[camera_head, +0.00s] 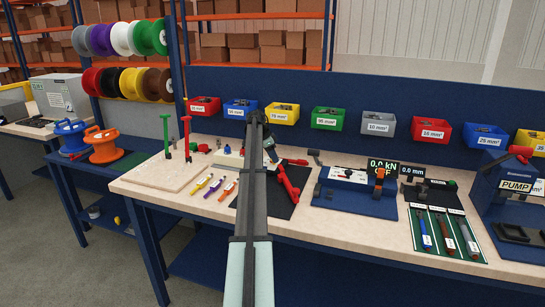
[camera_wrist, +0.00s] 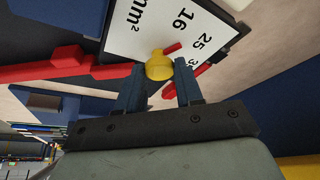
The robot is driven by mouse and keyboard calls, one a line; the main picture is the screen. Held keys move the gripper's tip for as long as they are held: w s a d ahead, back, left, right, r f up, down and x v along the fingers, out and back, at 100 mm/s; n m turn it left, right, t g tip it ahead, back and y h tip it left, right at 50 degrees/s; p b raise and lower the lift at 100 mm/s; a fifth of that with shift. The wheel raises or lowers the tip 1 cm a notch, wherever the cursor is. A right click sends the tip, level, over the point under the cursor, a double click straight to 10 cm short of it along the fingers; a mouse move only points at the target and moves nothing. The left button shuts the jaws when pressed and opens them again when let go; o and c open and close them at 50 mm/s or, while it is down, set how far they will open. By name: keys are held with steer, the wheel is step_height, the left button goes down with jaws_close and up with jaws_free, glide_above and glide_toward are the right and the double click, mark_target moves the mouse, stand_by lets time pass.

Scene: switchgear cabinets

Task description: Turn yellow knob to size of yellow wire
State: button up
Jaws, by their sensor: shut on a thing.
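The yellow knob (camera_wrist: 158,65) sits on a white dial plate (camera_wrist: 150,35) in the wrist view. My gripper (camera_wrist: 159,78) has its two blue fingers on either side of the knob and is shut on it. A short red pointer (camera_wrist: 173,47) at the knob points toward the side of the "25" mark. "16", part of a third number and "mm²" also show. In the head view my gripper (camera_head: 268,150) is at the red-handled tool (camera_head: 287,183); the knob is hidden there. A short yellow piece (camera_head: 202,182) with a white label lies on the bench; its print is too small to read.
Purple and orange pieces (camera_head: 228,189) lie beside the yellow one. A blue press unit (camera_head: 355,203) stands right of the tool. Labelled bins (camera_head: 330,117) line the back, and a yellow spool (camera_head: 133,83) hangs on the rack. Red handles (camera_wrist: 60,72) flank the dial.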

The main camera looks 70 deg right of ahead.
steer(key=n, duration=0.2)
steer(key=n+t+h, duration=0.1)
steer(key=n, duration=0.2)
steer(key=shift+s+a+t, duration=0.15)
steer(key=shift+t, duration=0.15)
steer(key=shift+n, duration=0.4)
steer(key=o, duration=1)
steer(key=shift+o, duration=0.2)
steer(key=v, duration=1.3)
steer(key=shift+a+r, duration=0.3)
steer(key=shift+r, duration=0.05)
